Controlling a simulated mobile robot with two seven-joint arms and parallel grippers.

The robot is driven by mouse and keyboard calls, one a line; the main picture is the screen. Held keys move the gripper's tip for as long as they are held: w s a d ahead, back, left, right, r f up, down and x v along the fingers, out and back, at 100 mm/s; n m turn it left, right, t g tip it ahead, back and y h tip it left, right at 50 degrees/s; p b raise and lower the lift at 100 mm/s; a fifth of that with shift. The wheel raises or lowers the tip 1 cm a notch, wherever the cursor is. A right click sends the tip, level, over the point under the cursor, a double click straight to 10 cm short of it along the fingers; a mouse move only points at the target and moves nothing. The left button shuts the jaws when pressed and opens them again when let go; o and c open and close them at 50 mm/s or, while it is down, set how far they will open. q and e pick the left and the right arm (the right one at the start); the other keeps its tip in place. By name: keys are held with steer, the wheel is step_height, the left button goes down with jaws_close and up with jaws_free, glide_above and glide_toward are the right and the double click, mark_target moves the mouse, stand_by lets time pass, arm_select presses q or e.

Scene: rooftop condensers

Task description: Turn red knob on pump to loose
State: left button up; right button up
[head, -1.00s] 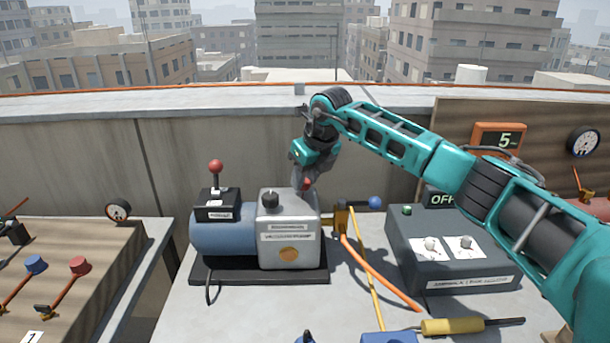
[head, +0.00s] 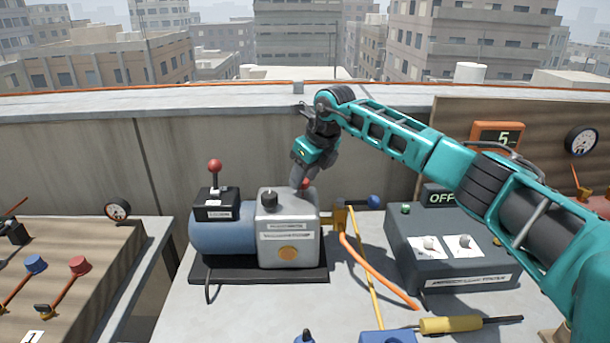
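The pump (head: 289,248) stands on the table, with a blue cylindrical motor (head: 222,231) at its left and a grey box body at its right. A small red knob (head: 307,183) shows at the top right edge of the grey body, mostly hidden by my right gripper. My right gripper (head: 301,185) points down at this knob, its fingers at or against it. I cannot tell whether the fingers are closed on it. A black knob (head: 269,199) sits on top of the grey body. A red-ball lever (head: 215,167) stands on the black switch box. My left gripper is out of view.
Right of the pump are a brass fitting with a blue knob (head: 374,202), hoses (head: 375,272) and a grey control box (head: 452,250) with an OFF display. A yellow-handled tool (head: 450,325) lies in front. A wooden panel with levers (head: 80,264) is at left.

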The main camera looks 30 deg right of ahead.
steer(key=shift+o, duration=1.4)
steer(key=shift+f, duration=0.1)
steer(key=v, duration=1.3)
steer(key=shift+w, duration=0.1)
